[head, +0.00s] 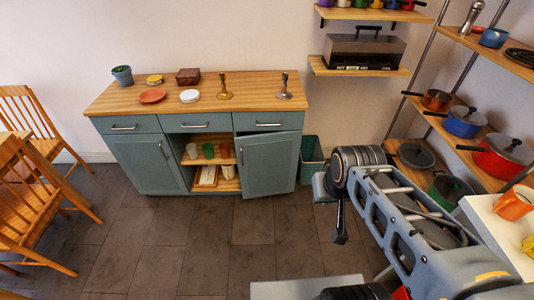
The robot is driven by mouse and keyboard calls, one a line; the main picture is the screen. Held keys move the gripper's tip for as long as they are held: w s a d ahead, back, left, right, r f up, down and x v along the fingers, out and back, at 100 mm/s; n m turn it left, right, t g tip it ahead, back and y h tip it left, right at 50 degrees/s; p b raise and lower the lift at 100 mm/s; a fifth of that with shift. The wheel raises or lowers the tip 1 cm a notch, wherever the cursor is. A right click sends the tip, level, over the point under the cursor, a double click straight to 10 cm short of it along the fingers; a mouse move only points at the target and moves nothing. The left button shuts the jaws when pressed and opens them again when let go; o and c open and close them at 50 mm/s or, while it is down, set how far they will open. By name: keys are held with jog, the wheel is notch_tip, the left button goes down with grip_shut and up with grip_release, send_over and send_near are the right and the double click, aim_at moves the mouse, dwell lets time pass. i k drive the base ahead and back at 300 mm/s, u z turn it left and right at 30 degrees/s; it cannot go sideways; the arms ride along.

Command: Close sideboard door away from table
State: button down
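The blue-grey sideboard (196,183) with a wooden top stands against the back wall in the head view. Its right door (268,165), on the side away from the table, looks slightly ajar, with its face standing out from the front under the drawer. Its left door (145,163) looks flush and shut. My gripper (339,238) hangs dark and small below my wrist, to the right of the right door and apart from it. Whether its fingers are open or shut is too small to tell. No held thing is visible.
Wooden chairs (42,202) and part of a table (12,147) are at the left. A green bin (312,158) stands right of the sideboard. Shelves with pots (465,123) and a white counter (492,222) are at the right. The tiled floor before the sideboard is clear.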

aim_at(268, 162)
jog(key=u, duration=1.05)
jog(key=i, duration=1.45)
jog(key=z, duration=0.25)
